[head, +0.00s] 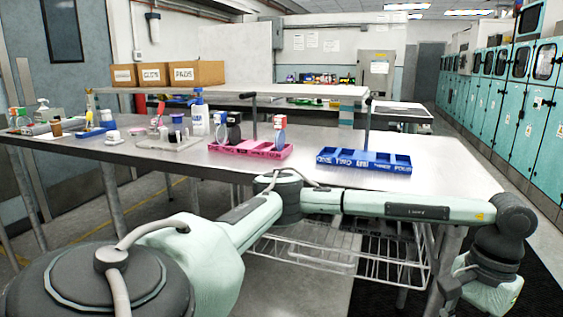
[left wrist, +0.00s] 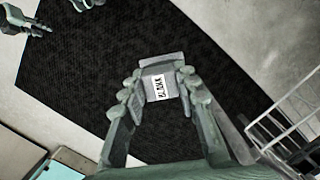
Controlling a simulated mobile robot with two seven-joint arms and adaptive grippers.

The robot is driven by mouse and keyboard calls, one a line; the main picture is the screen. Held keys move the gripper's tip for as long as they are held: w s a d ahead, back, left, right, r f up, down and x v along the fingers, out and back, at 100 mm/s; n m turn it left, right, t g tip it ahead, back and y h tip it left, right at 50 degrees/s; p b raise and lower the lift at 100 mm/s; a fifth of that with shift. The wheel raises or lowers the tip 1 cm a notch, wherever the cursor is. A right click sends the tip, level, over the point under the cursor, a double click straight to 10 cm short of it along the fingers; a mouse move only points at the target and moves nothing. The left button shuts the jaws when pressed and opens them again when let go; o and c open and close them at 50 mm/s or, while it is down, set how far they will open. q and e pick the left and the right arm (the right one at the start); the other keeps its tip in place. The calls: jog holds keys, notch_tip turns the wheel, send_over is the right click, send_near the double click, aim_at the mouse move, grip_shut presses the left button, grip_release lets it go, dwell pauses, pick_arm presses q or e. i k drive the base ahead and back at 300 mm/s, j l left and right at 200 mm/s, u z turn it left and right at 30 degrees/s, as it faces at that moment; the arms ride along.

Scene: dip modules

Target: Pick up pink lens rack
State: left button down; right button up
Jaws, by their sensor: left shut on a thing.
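The pink lens rack (head: 262,151) sits on the steel table, left of the blue rack. Upright items stand in it: a dark one (head: 233,128) and a white-and-red one (head: 220,127) at its left end, and a white, red and blue one (head: 280,136) at its right end. My left arm reaches across the front, and its gripper hangs low at the bottom right, away from the rack. In the left wrist view my left gripper (left wrist: 159,92) is shut on a small grey block (left wrist: 158,72) with a white printed label. Part of what looks like my right gripper (left wrist: 24,20) shows at the top left; its jaw state is unclear.
A blue rack (head: 364,161) with white lettering stands right of the pink rack. The table is clear right of the blue rack. A wire shelf (head: 330,250) is below.

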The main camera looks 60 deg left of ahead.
aim_at(265, 151)
jog(key=k+j, duration=0.15)
jog(key=j, duration=0.2)
jog(key=k+j+u, duration=0.1)
jog(key=j, duration=0.25)
jog(key=k+j, duration=0.2)
jog(key=j, duration=0.15)
jog(key=k+j+u, duration=0.1)
jog(key=j, duration=0.3)
jog(key=k+j, duration=0.15)
jog(key=j, duration=0.2)
